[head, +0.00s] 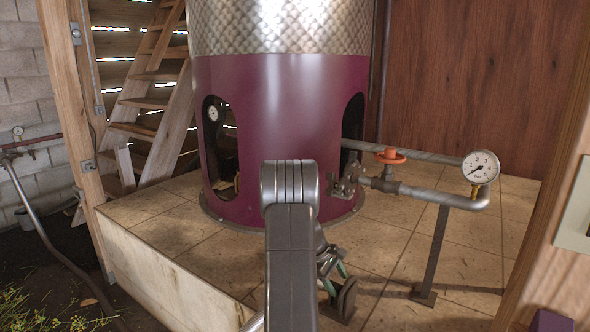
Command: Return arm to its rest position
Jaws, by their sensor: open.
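My arm rises in the middle of the head view, with its rounded elbow in front of the still. My gripper (338,284) shows partly behind the arm's right side, low over the tiled floor. It is open, and I see nothing held in it. Its far parts are partly hidden by my own arm. The still (275,120) stands behind, with a purple base and a dimpled metal upper part.
A pipe (425,190) with an orange valve handle (390,156) and a pressure gauge (480,167) runs right from the still. A metal post (435,250) supports it. Wooden stairs (150,105) and a wooden post (75,110) stand left. The tiled platform (175,228) has a front-left edge.

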